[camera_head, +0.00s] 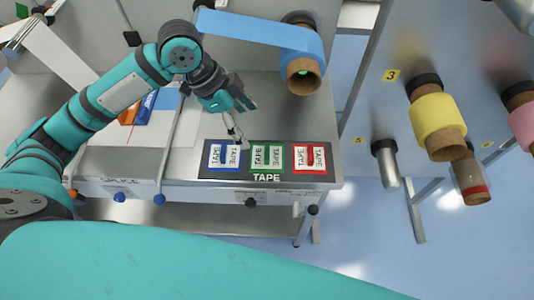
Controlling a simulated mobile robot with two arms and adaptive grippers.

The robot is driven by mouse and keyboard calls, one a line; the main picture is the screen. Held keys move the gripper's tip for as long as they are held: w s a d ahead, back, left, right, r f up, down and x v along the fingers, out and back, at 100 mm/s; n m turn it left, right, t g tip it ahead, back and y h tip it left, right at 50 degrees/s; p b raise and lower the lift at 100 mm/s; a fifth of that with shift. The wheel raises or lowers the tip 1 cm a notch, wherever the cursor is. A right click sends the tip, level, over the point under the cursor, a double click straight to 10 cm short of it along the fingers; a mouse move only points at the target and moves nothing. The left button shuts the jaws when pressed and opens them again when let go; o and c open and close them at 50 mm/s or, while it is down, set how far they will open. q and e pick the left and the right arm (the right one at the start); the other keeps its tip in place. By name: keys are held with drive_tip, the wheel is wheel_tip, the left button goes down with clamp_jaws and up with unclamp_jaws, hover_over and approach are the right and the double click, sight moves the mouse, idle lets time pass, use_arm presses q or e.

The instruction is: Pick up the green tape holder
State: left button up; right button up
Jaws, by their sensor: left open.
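The green tape holder (267,157) is the middle one of three on a dark panel marked TAPE, at the front right of the metal table. It has a green frame and white pieces labelled TAPE. My left gripper (241,142) reaches down from the upper left, its fingertips just left of the green holder and near the right side of the blue tape holder (221,164). It is open, with nothing visible between its fingers. Whether it touches the panel cannot be told. My right gripper is not in view.
The red tape holder (310,168) lies right of the green one. A blue web roll (304,72) stands behind. Two rods with blue knobs (159,198) lie at left. A yellow roll (437,122) is on the grey wall at right. Bare tabletop lies behind the panel.

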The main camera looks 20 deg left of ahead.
use_arm(q)
drive_tip(key=v, duration=0.3)
drive_tip(key=p, duration=0.2)
hover_over(266, 151)
drive_tip(key=s+a, duration=0.1)
drive_tip(key=f, duration=1.1)
drive_tip(key=shift+s+a+f, duration=0.1)
drive_tip(key=shift+a, duration=0.1)
drive_tip(key=x, duration=0.1)
drive_tip(key=p+x, duration=0.1)
drive_tip(key=x, duration=0.1)
drive_tip(key=p+x, duration=0.1)
drive_tip(key=x, duration=0.1)
drive_tip(key=shift+w+a, duration=0.2)
drive_tip(key=shift+a, duration=0.15)
drive_tip(key=shift+f, duration=0.3)
drive_tip(key=c, duration=1.1)
drive_tip(key=shift+c, duration=0.6)
